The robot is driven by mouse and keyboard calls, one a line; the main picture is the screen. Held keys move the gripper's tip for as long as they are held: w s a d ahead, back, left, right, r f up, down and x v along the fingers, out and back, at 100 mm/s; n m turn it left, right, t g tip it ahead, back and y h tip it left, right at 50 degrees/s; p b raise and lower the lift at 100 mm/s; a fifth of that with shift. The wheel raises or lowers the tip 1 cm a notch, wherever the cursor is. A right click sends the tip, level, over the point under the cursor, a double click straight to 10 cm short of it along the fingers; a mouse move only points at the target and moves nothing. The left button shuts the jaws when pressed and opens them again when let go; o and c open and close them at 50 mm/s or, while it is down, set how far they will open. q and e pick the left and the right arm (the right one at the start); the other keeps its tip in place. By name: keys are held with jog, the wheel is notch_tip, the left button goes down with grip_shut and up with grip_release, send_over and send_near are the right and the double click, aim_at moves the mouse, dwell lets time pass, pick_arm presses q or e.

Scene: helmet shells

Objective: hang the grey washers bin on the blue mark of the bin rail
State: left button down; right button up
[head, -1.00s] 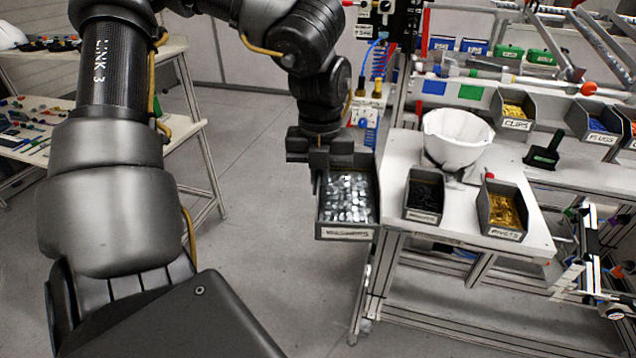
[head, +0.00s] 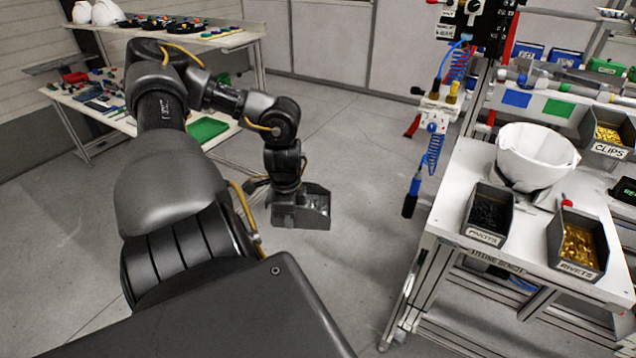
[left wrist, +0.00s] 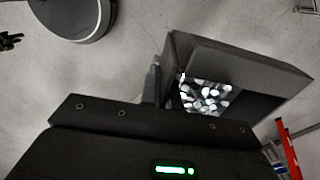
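The grey washers bin (head: 316,212) hangs in the air from my left gripper (head: 292,190), over open floor left of the workbench. In the left wrist view the bin (left wrist: 250,68) looks tilted, with shiny washers (left wrist: 205,96) inside. One finger shows against the bin's wall; the other is hidden. The gripper appears shut on the bin. The blue mark (head: 517,98) is on the pale bin rail (head: 538,103), behind the bench at the right, with a green mark (head: 559,107) to its right. The bin is well apart from the rail. My right gripper is not in view.
A white helmet shell (head: 535,157), a pivots bin (head: 488,214) and a rivets bin (head: 577,245) stand on the bench. A clips bin (head: 608,130) is right of the green mark. A blue coiled hose tool (head: 433,150) hangs left of the rail. Floor between is clear.

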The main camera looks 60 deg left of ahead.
pick_arm(q)
jog(key=s+d+f+n, duration=0.3)
jog(key=d+f, duration=0.6)
jog(key=f, duration=0.3)
jog(key=w+d+f+m, duration=0.15)
jog(key=d+f, duration=0.25)
jog(key=d, duration=0.7)
jog(key=w+d+r+m, duration=0.3)
jog(key=w+d, duration=0.3)
jog(key=w, duration=0.1)
jog(key=w+d+r+m+b, duration=0.1)
jog(key=w+d+r+m, duration=0.2)
jog(key=w+d, duration=0.3)
jog(key=shift+w, duration=1)
